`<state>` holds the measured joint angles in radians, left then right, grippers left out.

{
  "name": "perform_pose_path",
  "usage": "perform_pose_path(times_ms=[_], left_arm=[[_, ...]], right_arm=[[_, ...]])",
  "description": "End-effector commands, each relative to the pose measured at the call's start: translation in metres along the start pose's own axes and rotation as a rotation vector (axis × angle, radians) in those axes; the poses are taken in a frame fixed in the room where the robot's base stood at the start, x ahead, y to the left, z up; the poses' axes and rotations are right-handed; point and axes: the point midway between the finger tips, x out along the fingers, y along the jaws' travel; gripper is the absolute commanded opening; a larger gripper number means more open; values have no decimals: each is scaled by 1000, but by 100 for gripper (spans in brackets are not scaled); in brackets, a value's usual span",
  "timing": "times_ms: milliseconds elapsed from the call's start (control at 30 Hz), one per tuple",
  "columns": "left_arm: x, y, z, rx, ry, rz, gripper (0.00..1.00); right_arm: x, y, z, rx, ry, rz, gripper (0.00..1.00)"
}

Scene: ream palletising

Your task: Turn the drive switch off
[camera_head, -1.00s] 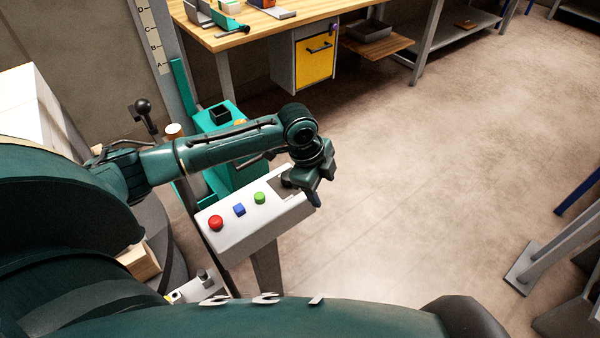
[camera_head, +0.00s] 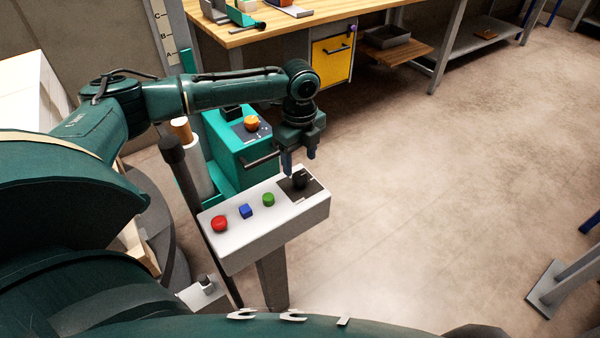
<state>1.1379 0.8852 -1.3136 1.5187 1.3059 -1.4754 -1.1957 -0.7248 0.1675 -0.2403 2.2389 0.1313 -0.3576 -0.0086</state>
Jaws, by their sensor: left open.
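A white control box (camera_head: 265,232) stands on a grey post in front of me. On its top, from left to right, are a red button (camera_head: 220,223), a blue button (camera_head: 246,211), a green button (camera_head: 268,200) and a black knob (camera_head: 300,181) on a dark square plate. The knob looks like the drive switch; its marks are too small to read. My left gripper (camera_head: 299,162) points down just above and behind the knob, open, with its two fingers apart and nothing between them. Whether a finger touches the knob I cannot tell. My right gripper is not in view.
A teal cabinet (camera_head: 232,165) with an orange knob (camera_head: 251,123) and a bar handle stands close behind the control box, under my left arm. A wooden workbench (camera_head: 290,27) with a yellow drawer unit (camera_head: 332,61) is farther back.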

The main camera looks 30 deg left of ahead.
Motion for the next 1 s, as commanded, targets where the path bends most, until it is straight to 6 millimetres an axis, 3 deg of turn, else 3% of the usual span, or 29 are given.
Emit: perform_pose_path(times_ms=[100, 233, 667, 1000], left_arm=[[24, 0, 0, 0, 0, 1, 58], [40, 0, 0, 1, 0, 0, 58], [49, 0, 0, 0, 0, -2, 58], [49, 0, 0, 0, 0, -2, 31]], right_arm=[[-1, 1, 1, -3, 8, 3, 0], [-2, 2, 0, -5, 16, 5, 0], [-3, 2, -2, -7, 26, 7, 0], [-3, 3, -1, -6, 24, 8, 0]])
